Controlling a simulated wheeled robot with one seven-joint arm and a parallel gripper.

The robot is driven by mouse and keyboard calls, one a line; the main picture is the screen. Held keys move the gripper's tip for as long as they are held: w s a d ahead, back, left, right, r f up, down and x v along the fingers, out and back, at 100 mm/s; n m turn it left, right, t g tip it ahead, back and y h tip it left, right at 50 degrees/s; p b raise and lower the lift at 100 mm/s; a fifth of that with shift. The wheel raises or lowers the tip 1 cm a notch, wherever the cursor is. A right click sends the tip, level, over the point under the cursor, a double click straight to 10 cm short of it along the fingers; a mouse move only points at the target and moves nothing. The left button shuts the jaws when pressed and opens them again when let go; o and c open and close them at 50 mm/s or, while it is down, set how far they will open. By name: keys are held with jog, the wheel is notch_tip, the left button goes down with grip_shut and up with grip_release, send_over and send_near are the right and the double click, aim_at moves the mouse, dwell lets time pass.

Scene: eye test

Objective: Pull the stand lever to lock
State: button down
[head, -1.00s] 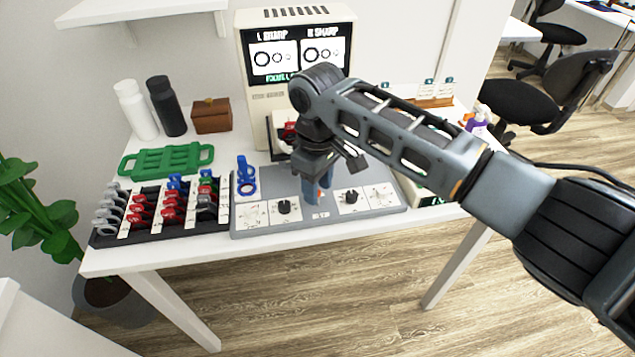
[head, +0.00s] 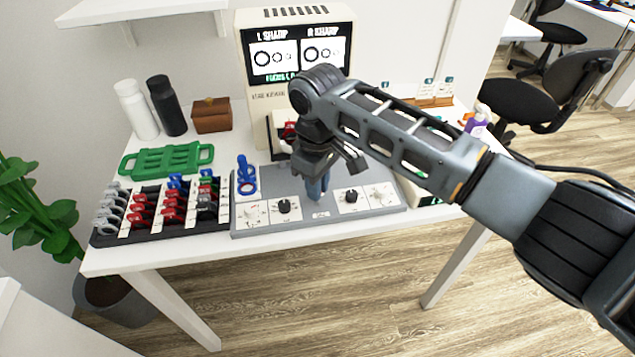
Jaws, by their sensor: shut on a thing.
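My gripper (head: 317,196) points down over the middle of the grey control panel (head: 375,207), at the front of the white table. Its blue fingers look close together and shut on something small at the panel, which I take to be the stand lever. The fingers and wrist hide the lever, so its angle cannot be told. The test machine (head: 262,100) stands behind the panel. Its lit screen (head: 299,52) shows two ring charts headed "L SHARP" and "R SHARP".
Black knobs (head: 284,206) flank the gripper on the panel. A blue piece (head: 246,172) stands at the panel's left. A black rack (head: 105,240) of red, grey and blue pieces and a green tray (head: 130,166) lie further left. Two bottles (head: 140,112) and a brown box (head: 211,116) stand behind.

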jog(key=shift+s+r, duration=0.1)
jog(key=shift+s+d+r+t+y+p, duration=0.1)
jog(key=shift+s+t+y+p, duration=0.25)
jog(key=shift+t+p, duration=0.65)
jog(key=shift+s+d+f+t+y+p, duration=0.15)
jog(key=shift+s+t+p, duration=0.15)
jog(key=shift+t, duration=0.2)
jog(key=shift+s+f+t+y+p, duration=0.15)
jog(key=shift+s+t, duration=0.15)
jog(key=shift+t, duration=0.2)
jog(key=t+b, duration=0.1)
jog(key=s+t+y+b, duration=0.1)
jog(key=t+b, duration=0.1)
jog(key=shift+s+d+f+t, duration=0.15)
jog(key=shift+d+f+t, duration=0.05)
jog(key=shift+f+t, duration=0.15)
jog(key=shift+s+d+t+b, duration=0.1)
jog(key=shift+s+t+b, duration=0.1)
jog(key=shift+t+b, duration=0.5)
jog(key=shift+y, duration=0.25)
jog(key=c, duration=1.1)
grip_release()
